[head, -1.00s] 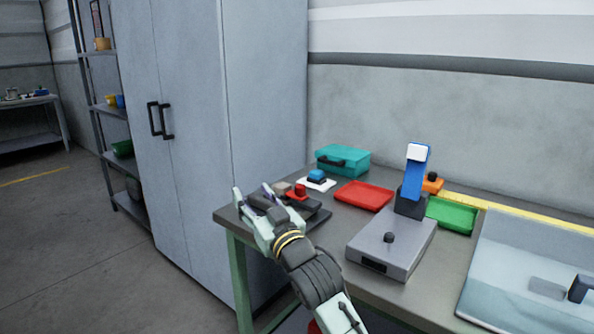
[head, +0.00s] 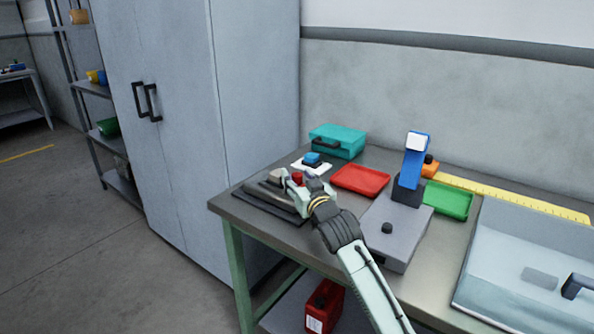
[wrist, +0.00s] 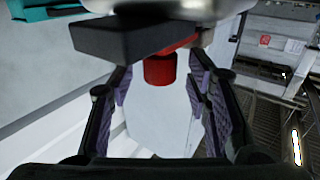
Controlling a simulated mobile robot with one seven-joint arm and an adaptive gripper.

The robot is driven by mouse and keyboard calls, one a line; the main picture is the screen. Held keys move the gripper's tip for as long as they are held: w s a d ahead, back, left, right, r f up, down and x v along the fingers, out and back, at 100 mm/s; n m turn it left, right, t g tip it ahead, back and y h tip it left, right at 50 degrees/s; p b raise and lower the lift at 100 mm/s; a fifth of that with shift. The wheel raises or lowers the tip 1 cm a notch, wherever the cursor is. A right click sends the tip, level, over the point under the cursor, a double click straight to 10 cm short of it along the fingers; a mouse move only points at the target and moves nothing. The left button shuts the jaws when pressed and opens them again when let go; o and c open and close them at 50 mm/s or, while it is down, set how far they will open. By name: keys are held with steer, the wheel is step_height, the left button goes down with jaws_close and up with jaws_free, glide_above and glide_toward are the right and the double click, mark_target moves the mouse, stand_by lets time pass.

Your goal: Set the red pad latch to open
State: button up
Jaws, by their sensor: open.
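The red pad latch appears as a short red knob (head: 297,177) on the dark device (head: 262,207) at the table's left end, partly hidden by my gripper. In the wrist view the red knob (wrist: 160,69) lies between my two fingers, towards their far ends, with clear gaps on both sides. A dark block (wrist: 115,38) is beside it. My gripper (head: 294,187) is at the device in the head view, and its fingers (wrist: 158,95) stand apart in the wrist view. Whether a fingertip touches the device cannot be told.
A blue button on a white plate (head: 301,167), a teal case (head: 350,139) and a red tray (head: 360,186) stand behind. A grey machine with a blue post (head: 411,170) and a green tray (head: 448,212) are to the right. A tall cabinet (head: 255,70) stands left.

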steer(key=shift+w+a, duration=0.25)
steer(key=shift+w, duration=0.35)
steer(key=shift+c, duration=0.5)
jaws_close()
